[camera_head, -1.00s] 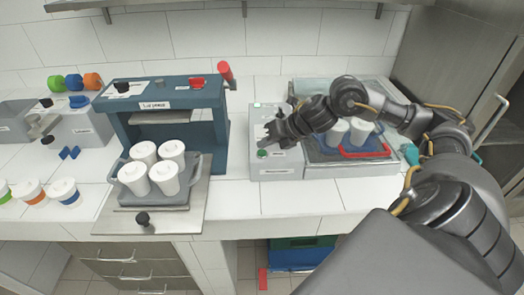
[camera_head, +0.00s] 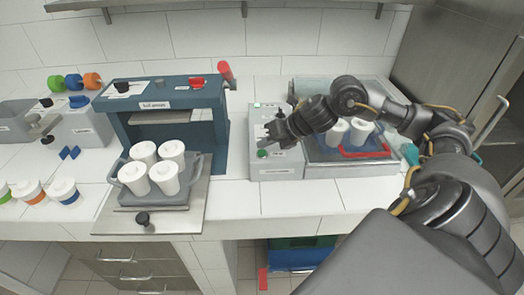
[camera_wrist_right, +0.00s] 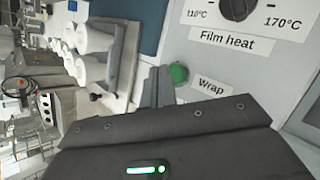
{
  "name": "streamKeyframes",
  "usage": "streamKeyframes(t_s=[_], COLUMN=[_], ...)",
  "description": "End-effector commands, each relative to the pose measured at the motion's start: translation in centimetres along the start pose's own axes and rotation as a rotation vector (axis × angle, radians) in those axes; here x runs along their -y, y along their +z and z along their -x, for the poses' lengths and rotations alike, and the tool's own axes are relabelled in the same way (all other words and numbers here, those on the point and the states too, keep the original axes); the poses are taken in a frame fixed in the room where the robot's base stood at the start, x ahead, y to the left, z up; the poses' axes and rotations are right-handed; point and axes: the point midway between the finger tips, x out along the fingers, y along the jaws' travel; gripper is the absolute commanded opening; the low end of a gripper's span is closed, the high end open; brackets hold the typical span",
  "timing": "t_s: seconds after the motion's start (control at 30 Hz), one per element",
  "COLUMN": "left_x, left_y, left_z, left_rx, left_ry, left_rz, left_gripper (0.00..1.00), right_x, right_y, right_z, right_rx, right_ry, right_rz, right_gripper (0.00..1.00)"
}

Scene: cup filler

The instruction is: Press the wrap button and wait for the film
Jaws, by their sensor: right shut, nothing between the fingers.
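The green wrap button (camera_head: 262,154) sits on the front left of the grey wrapping machine's control panel (camera_head: 283,174). It also shows in the right wrist view (camera_wrist_right: 178,74), above a "Wrap" label (camera_wrist_right: 211,85). My right gripper (camera_head: 264,143) is shut and empty, its fingertips right over the button. In the wrist view its finger (camera_wrist_right: 157,86) lies beside the button's edge; I cannot tell whether it touches. Two white cups (camera_head: 337,131) stand in a tray with a red handle (camera_head: 365,152) on the machine, partly hidden by my right arm. My left gripper is not in view.
A blue cup sealer (camera_head: 166,103) stands to the left, with several white cups on a grey tray (camera_head: 197,168) on its metal plate. A black knob (camera_head: 143,218) projects at the plate's front. The counter (camera_head: 235,205) between the machines is clear.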

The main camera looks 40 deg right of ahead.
Motion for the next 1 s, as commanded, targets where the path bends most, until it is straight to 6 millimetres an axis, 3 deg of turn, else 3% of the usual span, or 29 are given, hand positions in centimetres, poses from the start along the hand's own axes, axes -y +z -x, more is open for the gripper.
streamKeyframes(t_s=[1.0], left_x=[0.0], left_y=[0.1], left_z=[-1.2], left_rx=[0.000], left_ry=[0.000], left_rz=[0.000], left_gripper=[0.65], right_x=[0.6], right_y=[-0.7], right_z=[-0.9], right_rx=[0.000], right_ry=[0.000], right_rz=[0.000], right_gripper=[0.00])
